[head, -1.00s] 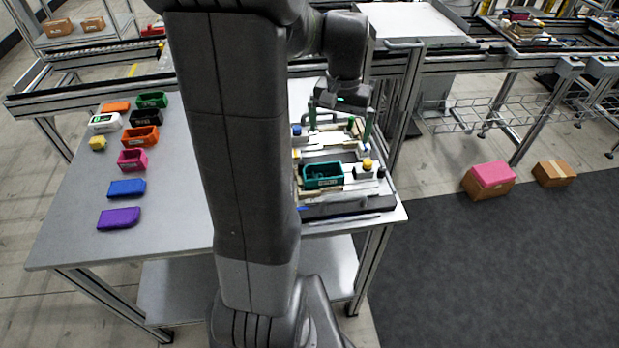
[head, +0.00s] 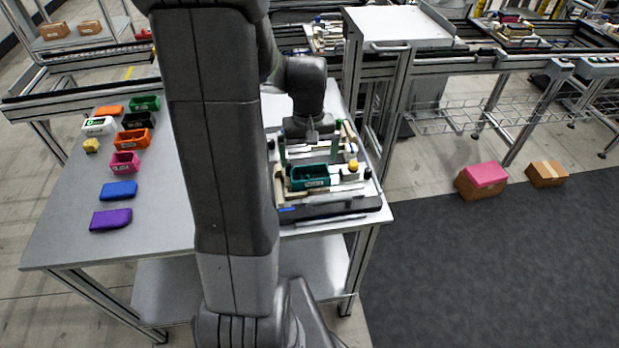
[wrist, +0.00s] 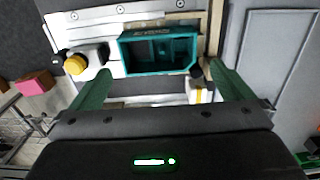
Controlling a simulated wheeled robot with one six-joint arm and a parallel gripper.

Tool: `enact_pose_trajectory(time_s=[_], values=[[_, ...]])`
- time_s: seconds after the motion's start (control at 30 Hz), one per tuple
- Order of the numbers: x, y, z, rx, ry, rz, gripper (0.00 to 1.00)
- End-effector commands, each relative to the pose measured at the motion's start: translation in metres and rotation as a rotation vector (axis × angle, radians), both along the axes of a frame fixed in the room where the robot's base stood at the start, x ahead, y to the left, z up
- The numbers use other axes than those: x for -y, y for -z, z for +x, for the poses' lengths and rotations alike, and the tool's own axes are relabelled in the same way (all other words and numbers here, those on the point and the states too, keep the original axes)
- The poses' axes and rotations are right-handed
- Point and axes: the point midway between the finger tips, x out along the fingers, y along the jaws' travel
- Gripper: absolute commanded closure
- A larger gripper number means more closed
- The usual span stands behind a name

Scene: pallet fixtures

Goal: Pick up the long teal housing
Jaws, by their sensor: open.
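The long teal housing (head: 311,176) is an open-topped box lying in the pallet fixture (head: 335,206) on the right part of the table. In the wrist view the teal housing (wrist: 158,53) lies beyond my fingertips, near the top middle, with its hollow inside showing. My gripper (head: 311,142) is above the fixture, just behind the housing in the head view. In the wrist view my gripper (wrist: 162,78) has its two green fingers wide apart with nothing held between them. The fingers look apart from the housing.
A yellow-topped knob (wrist: 76,64) on a white block stands beside the housing. A white block with a yellow band (wrist: 200,92) and a dark top stands near the other finger. Several coloured housings, including a purple one (head: 111,219), lie on the table's left side.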

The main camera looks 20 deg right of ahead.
Motion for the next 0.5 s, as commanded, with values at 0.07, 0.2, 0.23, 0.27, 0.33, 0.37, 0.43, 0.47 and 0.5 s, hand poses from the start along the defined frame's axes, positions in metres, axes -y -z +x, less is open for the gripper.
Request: enact_pose_trajectory(time_s=[0.07, 0.2, 0.23, 0.27, 0.33, 0.37, 0.43, 0.47, 0.5], values=[[0.000, 0.006, -0.001, -0.002, 0.001, 0.001, 0.00], [0.002, 0.025, -0.003, -0.005, 0.001, 0.002, 0.00], [0.002, 0.029, -0.003, -0.005, 0.001, 0.002, 0.00], [0.002, 0.033, -0.003, -0.004, 0.001, 0.002, 0.00], [0.002, 0.041, -0.003, -0.003, 0.001, 0.002, 0.00], [0.002, 0.043, -0.003, -0.003, 0.001, 0.002, 0.00], [0.002, 0.048, -0.002, -0.001, 0.001, 0.000, 0.00], [0.002, 0.049, -0.002, -0.001, 0.001, 0.000, 0.00], [0.002, 0.050, -0.002, -0.001, 0.001, 0.000, 0.00]])
